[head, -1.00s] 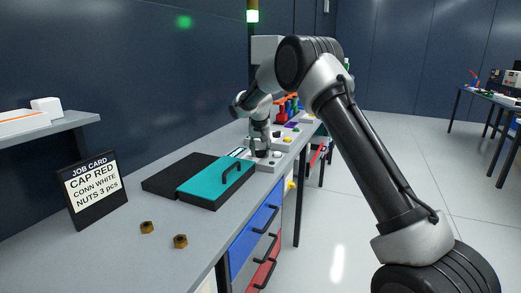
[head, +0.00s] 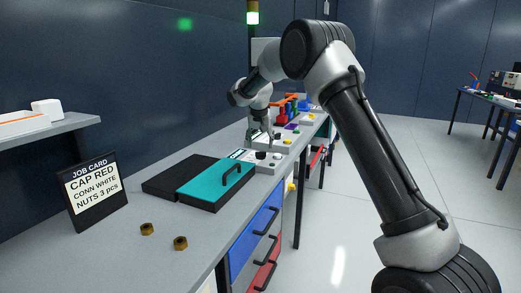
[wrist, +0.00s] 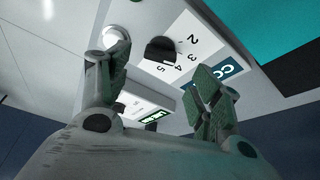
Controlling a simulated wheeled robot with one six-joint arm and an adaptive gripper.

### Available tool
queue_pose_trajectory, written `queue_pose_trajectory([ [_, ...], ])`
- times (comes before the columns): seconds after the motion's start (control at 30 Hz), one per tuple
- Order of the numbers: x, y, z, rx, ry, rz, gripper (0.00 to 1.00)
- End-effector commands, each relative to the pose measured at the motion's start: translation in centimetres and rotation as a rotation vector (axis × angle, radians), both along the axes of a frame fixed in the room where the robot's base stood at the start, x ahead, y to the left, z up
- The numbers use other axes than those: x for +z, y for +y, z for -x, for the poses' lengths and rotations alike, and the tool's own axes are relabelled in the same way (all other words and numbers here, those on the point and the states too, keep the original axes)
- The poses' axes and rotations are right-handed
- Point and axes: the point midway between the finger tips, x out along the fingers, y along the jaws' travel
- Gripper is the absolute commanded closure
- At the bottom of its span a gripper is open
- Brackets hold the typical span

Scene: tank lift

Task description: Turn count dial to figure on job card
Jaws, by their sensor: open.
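The job card (head: 92,188) stands at the left of the bench and reads cap red, conn white, nuts 3 pcs. The count dial is a black round knob (wrist: 160,49) on a pale panel, with figures 2, 3, 4 and 5 printed around it. A white mark shows at the knob's edge on the 4 and 5 side; which figure it points at I cannot tell. In the head view the knob (head: 261,155) is small. My gripper (wrist: 158,80) is open and empty, its fingers apart on either side of the knob in the picture, above the panel. It also shows in the head view (head: 262,138).
A black case with a teal lid and handle (head: 216,182) lies in front of the dial panel. Two brass nuts (head: 147,229) (head: 180,243) lie near the bench's front. A small box with a green label (wrist: 148,112) shows in the wrist view. Coloured items stand farther back.

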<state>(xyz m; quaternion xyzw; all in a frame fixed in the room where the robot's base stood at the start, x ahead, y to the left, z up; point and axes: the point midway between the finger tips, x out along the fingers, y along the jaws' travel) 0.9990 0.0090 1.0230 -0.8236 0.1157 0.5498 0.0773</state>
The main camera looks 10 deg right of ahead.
Motion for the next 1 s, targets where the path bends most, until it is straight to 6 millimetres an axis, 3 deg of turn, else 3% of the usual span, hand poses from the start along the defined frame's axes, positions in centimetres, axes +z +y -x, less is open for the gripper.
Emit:
queue_pose_trajectory([
  [0.2, 4.1, 0.5, 1.6, 0.001, -0.001, 0.0, 0.36],
  [0.43, 5.8, 0.7, 2.4, 0.0, 0.001, 0.0, 0.36],
  [0.87, 5.8, 0.7, 2.6, 0.073, 0.017, 0.028, 0.36],
  [1.0, 1.7, 0.2, 5.9, 0.182, 0.136, 0.067, 0.36],
])
